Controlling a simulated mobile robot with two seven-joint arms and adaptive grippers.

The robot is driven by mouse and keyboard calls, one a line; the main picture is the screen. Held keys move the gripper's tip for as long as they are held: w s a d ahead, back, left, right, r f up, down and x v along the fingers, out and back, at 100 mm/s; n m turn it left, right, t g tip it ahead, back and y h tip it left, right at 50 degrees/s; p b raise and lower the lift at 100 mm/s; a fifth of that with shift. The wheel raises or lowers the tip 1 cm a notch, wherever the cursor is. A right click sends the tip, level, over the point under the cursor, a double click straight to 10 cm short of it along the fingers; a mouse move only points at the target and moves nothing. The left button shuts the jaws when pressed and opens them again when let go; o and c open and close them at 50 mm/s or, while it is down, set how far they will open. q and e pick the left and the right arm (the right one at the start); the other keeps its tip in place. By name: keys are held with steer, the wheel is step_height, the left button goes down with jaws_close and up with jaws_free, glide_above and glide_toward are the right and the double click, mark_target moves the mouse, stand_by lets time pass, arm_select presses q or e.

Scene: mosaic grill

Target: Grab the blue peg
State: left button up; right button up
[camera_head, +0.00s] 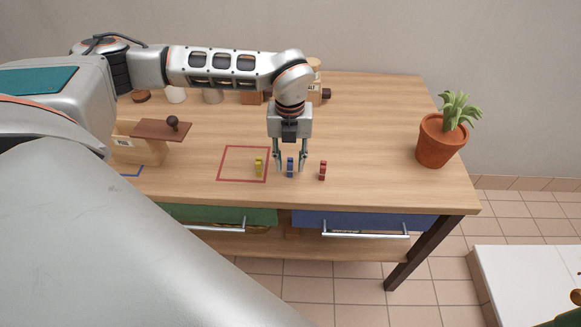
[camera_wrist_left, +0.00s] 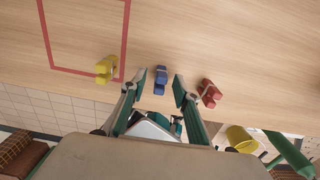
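The blue peg (camera_head: 290,167) stands on the wooden table between a yellow peg (camera_head: 258,167) and a red peg (camera_head: 322,171). My left gripper (camera_head: 290,162) points down over the blue peg, its two fingers open, one on each side. In the left wrist view the blue peg (camera_wrist_left: 160,82) shows in the gap between the left gripper's fingertips (camera_wrist_left: 157,86), apart from both. The yellow peg (camera_wrist_left: 106,68) and red peg (camera_wrist_left: 209,93) lie outside the fingers there. My right gripper is not in view.
A wooden box with a knobbed lid (camera_head: 162,130) stands further left, a potted plant (camera_head: 440,145) at the right. Drawers (camera_head: 365,220) sit below the front edge. The table between red peg and plant is clear.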

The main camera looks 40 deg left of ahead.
arm_select(q)
steer(key=shift+f, duration=0.3)
jaws_close()
steer(key=shift+r, duration=0.15)
